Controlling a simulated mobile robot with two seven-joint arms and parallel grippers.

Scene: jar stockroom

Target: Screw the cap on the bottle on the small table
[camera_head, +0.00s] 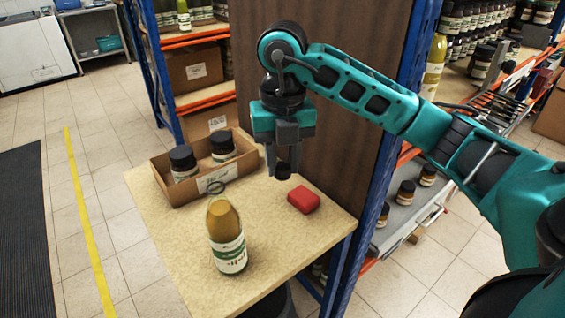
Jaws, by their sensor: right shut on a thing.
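The bottle (226,240) stands upright near the front of the small table (180,228). It holds something amber and has a white and green label; no cap shows on its top. The black cap (283,172) is between the fingertips of my right gripper (283,168). That gripper points down, shut on the cap, above the table, behind and to the right of the bottle. My left gripper is not in view.
A red block (304,199) lies on the table right of the bottle. An open cardboard box (214,181) with dark-lidded jars (183,163) stands at the back left. Shelving (350,265) stands close on the right.

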